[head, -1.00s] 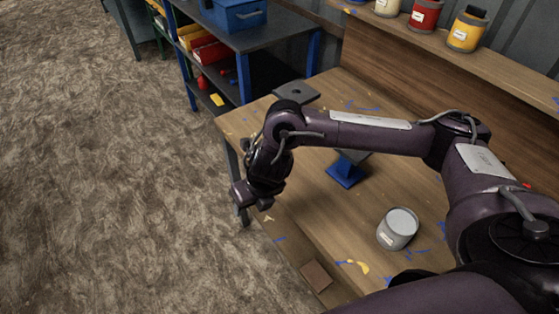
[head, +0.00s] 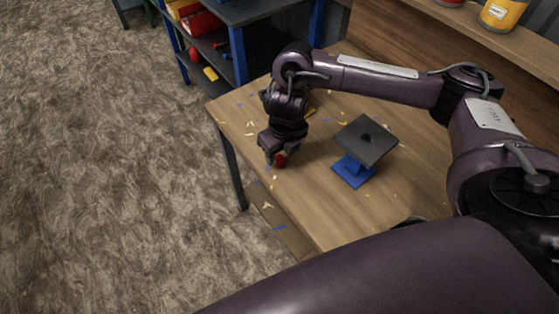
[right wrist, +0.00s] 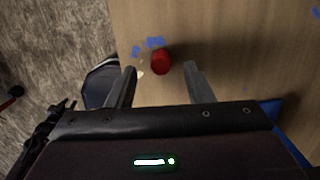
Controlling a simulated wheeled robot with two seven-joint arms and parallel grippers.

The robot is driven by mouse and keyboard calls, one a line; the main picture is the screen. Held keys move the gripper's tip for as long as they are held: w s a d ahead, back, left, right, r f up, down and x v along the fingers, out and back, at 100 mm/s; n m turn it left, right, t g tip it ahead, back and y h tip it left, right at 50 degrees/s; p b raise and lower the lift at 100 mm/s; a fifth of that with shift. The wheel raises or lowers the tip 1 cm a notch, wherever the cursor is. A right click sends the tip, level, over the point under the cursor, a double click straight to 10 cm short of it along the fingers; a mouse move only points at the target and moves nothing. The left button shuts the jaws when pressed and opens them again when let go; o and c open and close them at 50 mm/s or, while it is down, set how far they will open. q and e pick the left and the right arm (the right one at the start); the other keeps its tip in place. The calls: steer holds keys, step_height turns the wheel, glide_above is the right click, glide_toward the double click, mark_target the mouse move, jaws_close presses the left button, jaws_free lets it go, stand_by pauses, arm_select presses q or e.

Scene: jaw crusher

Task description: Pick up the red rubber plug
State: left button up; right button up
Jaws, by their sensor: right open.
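The red rubber plug (head: 280,160) stands on the wooden workbench near its left edge, partly hidden by my right gripper (head: 272,157). In the right wrist view the plug (right wrist: 160,61) is a short red cylinder. It lies between the lines of the two fingers, just ahead of or level with the tips of my right gripper (right wrist: 160,73). Gaps show on both sides, so the fingers do not touch it. The right gripper is open and empty, pointing down at the bench. My left gripper is not in view.
A dark square plate on a blue stand (head: 367,142) is on the bench (head: 330,217), right of the gripper. Blue and yellow scraps lie scattered. A blue-framed shelf (head: 240,62) stands behind left. A yellow can (head: 500,14) is on the upper ledge. Floor lies beyond the bench's left edge.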

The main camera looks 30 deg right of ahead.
mark_target(280, 157)
steer(key=f, duration=0.3)
steer(key=shift+w+b, duration=0.2)
steer(key=shift+b, duration=0.2)
steer(key=shift+w+f, duration=0.1)
steer(key=shift+f, duration=0.1)
steer(key=c, duration=0.5)
jaws_close()
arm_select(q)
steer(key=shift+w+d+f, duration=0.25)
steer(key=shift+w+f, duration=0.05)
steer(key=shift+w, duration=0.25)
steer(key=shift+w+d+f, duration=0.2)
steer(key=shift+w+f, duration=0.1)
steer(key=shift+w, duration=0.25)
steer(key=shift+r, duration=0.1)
arm_select(e)
steer(key=shift+r, duration=0.2)
